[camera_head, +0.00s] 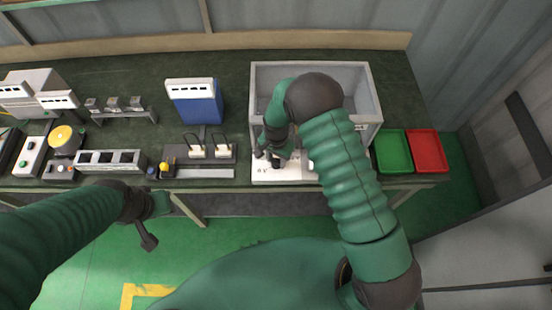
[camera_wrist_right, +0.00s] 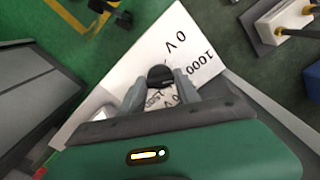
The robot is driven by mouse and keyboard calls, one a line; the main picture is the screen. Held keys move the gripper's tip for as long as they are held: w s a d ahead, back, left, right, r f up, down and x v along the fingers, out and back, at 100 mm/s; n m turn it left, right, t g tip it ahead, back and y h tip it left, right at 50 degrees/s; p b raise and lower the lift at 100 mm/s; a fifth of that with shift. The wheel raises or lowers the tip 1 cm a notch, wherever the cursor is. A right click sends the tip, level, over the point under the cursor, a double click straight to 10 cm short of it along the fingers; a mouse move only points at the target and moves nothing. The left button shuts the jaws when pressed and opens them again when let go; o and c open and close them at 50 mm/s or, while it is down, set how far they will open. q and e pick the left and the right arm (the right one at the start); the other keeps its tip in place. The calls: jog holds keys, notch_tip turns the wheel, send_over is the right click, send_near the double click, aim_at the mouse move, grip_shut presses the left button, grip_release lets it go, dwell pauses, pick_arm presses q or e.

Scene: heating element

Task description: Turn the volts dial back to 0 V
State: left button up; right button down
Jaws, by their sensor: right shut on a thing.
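The volts dial is a small black knob (camera_wrist_right: 160,75) on a white panel (camera_wrist_right: 137,58) printed with "0 V" and "1000". The panel also shows in the head view (camera_head: 297,174), at the front of a grey open box. My right gripper (camera_wrist_right: 160,88) is shut on the dial, one finger on each side of it. In the head view my right gripper (camera_head: 275,156) is over the panel's left part and largely covers the dial. The dial's exact pointing is hard to read. My left gripper (camera_head: 149,228) hangs in front of the table edge, away from the panel; its jaws are unclear.
The grey box (camera_head: 365,80) stands behind the panel. Green (camera_head: 393,152) and red (camera_head: 427,151) trays are to its right. A power unit with plugs (camera_head: 200,153) and a blue-and-white device (camera_head: 196,102) are left. The table (camera_head: 235,62) is clear behind them.

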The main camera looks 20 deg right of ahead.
jog(key=shift+n, duration=0.4)
jog(key=n+b, duration=0.2)
jog(key=n, duration=0.2)
jog(key=shift+s+f+n, duration=0.1)
jog(key=shift+n, duration=0.3)
jog(key=n, duration=0.3)
jog(key=shift+b, duration=0.3)
jog(key=shift+d+n, duration=0.15)
jog(key=shift+n, duration=1.45)
jog(key=c, duration=1.3)
grip_release()
jog(key=shift+s, duration=0.1)
jog(key=o, duration=0.4)
